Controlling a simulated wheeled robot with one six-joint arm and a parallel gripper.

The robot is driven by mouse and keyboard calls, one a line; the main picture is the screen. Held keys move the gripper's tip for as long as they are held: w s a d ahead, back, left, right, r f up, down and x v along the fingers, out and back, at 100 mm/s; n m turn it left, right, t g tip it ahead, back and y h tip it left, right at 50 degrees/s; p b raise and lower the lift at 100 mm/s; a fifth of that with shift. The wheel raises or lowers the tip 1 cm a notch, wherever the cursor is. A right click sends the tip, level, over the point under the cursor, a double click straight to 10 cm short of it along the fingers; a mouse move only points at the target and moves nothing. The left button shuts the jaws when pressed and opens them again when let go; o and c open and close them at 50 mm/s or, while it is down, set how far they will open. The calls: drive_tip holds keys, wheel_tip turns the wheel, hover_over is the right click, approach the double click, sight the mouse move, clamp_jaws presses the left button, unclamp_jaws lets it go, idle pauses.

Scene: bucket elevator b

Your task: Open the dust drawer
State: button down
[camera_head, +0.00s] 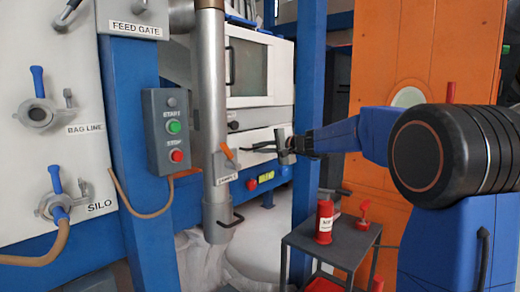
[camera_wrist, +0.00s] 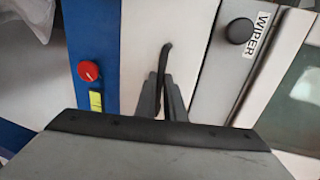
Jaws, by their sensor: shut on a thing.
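The dust drawer appears to be the white panel (camera_head: 258,136) low on the white and blue machine, below the windowed door. In the wrist view its pale front (camera_wrist: 138,45) lies between a blue strip and a grey strip. Its black handle (camera_head: 262,149) sticks out from the front; it also shows in the wrist view (camera_wrist: 165,58). My gripper (camera_head: 285,147) reaches in from the right and is shut on the handle. In the wrist view the fingers (camera_wrist: 162,95) close around its near part. I cannot tell whether the drawer stands out from the machine.
A grey vertical pipe (camera_head: 212,90) with an orange lever stands left of the drawer. A blue post (camera_head: 308,90) stands close behind my arm. A grey cart (camera_head: 335,240) with a red bottle (camera_head: 325,222) is below. A black WIPER knob (camera_wrist: 239,30) is beside the drawer.

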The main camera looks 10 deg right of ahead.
drive_tip(key=shift+s+d, duration=0.1)
drive_tip(key=f+v, duration=0.2)
drive_tip(key=v, duration=0.8)
drive_tip(key=f+v, duration=0.2)
drive_tip(key=v, duration=0.9)
drive_tip(key=shift+s+d+f, duration=0.25)
drive_tip(key=shift+s+d, duration=0.05)
drive_tip(key=shift+s, duration=0.15)
drive_tip(key=c, duration=1.8)
unclamp_jaws()
drive_tip(key=shift+c, duration=0.2)
drive_tip(key=v, duration=1.7)
drive_tip(key=shift+s, duration=0.2)
drive_tip(key=shift+d, duration=0.1)
